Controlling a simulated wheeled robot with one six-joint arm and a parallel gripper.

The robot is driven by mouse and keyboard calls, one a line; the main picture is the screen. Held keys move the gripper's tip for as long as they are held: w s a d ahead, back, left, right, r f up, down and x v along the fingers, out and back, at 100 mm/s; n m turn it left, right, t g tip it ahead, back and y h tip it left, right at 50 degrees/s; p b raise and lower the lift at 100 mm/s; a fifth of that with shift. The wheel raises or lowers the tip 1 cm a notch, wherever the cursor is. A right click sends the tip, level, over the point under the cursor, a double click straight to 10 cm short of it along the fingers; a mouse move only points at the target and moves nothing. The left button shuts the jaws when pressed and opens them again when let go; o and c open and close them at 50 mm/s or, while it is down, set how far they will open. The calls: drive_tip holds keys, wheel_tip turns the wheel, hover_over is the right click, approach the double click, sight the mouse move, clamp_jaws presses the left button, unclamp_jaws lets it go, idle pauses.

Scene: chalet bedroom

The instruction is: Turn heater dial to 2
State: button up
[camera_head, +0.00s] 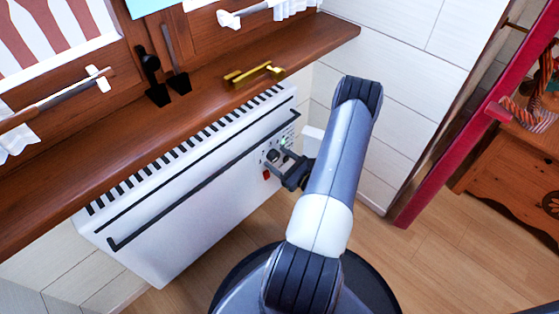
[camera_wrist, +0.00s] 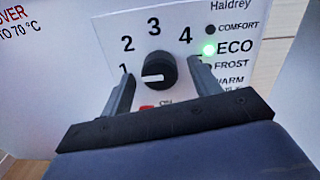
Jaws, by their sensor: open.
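The white heater (camera_head: 190,200) hangs on the wall below the wooden sill. Its black round dial (camera_wrist: 159,68) is on the control panel, with the numbers 1 to 4 around it. The dial's white mark points left, roughly toward the 1. In the head view the dial (camera_head: 273,156) is small, at the heater's right end. My gripper (camera_wrist: 162,71) is open, one finger on each side of the dial. Whether the fingers touch it is unclear. In the head view my gripper (camera_head: 285,168) is right at the panel.
A red switch (camera_wrist: 147,107) is partly hidden below the dial. A black rail (camera_head: 190,195) crosses the heater's front. The wooden sill (camera_head: 200,95) overhangs it. A red post (camera_head: 440,150) stands at the right.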

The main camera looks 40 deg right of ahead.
drive_tip(key=shift+c, duration=0.5)
drive_tip(key=c, duration=0.9)
drive_tip(key=shift+m, duration=0.3)
drive_tip(key=m, duration=0.3)
drive_tip(key=shift+m, duration=2.6)
drive_tip(key=o, duration=1)
